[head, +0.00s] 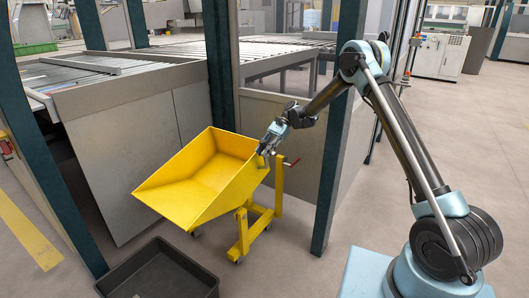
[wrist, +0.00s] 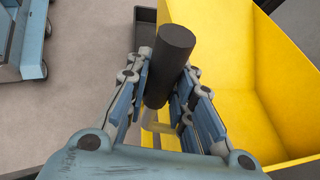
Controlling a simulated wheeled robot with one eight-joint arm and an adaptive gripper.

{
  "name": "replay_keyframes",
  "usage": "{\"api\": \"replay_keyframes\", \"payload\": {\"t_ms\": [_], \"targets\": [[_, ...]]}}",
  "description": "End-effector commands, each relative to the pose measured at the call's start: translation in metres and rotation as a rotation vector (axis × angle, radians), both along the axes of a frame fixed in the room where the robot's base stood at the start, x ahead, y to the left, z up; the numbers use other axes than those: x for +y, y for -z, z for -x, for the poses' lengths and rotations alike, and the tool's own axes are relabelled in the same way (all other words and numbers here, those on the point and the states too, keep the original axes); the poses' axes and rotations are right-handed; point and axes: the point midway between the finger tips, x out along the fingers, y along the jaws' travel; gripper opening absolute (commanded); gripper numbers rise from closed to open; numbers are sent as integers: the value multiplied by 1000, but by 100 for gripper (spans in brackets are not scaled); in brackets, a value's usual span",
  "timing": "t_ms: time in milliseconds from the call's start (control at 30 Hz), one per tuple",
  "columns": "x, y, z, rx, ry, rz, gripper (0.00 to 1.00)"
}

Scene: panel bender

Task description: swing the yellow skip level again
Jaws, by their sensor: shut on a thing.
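The yellow skip (head: 200,180) sits on a yellow wheeled frame (head: 243,236) in the head view. It is empty and looks tipped, its wide lip hanging low toward the lower left. My gripper (head: 270,143) is at the skip's upper right side. In the wrist view my gripper (wrist: 168,70) is shut on a dark cylindrical handle (wrist: 175,50), which sits between the two fingers. The skip's yellow inside (wrist: 250,75) fills the right of that view. The handle's joint to the skip is hidden behind the fingers.
A red-ended lever (head: 291,162) sticks out at the frame's right. A black tray (head: 158,272) lies on the floor below the lip. Dark green posts (head: 333,150) and the machine's grey panels (head: 130,140) stand close around. The floor at lower right is partly clear.

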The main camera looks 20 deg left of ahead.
Motion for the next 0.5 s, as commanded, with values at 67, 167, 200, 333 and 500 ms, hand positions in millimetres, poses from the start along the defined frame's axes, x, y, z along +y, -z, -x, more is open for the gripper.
{"api": "replay_keyframes", "payload": {"t_ms": [67, 167, 200, 333, 500], "targets": [[3, -3, 0, 1, 3, -5, 31], [2, -2, 0, 1, 1, -4, 43], [2, -2, 0, 1, 1, -4, 43], [1, -1, 1, 0, 0, -2, 43], [1, -3, 1, 1, -1, -1, 43]]}}
